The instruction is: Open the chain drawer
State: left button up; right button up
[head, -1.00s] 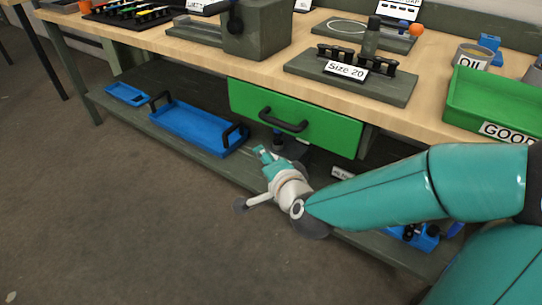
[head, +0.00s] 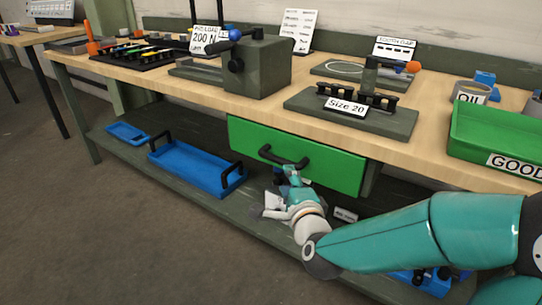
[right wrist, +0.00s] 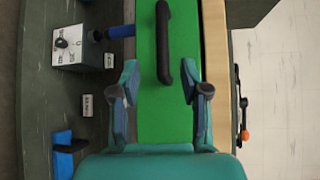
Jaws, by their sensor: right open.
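The chain drawer (head: 325,163) is a green front under the workbench top, and it looks shut. Its black arched handle (head: 284,158) also shows in the right wrist view (right wrist: 162,45). My right gripper (head: 291,172) is just below and in front of the handle in the head view. In the right wrist view my right gripper (right wrist: 160,88) is open and empty. Its two fingers point at the green front, with the handle ahead between their lines. I cannot tell the exact gap to the handle. My left gripper is not in view.
The lower shelf (head: 130,150) holds a blue tray (head: 197,168) with black handles. On the bench top stand a Size 20 fixture (head: 355,113), a grey press block (head: 258,70) and a green GOOD bin (head: 495,135). The floor at the front left is clear.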

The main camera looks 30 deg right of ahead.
aim_at(279, 163)
jog(key=p+x, duration=0.7)
jog(key=x, duration=0.3)
jog(key=shift+w+p, duration=0.3)
grip_shut()
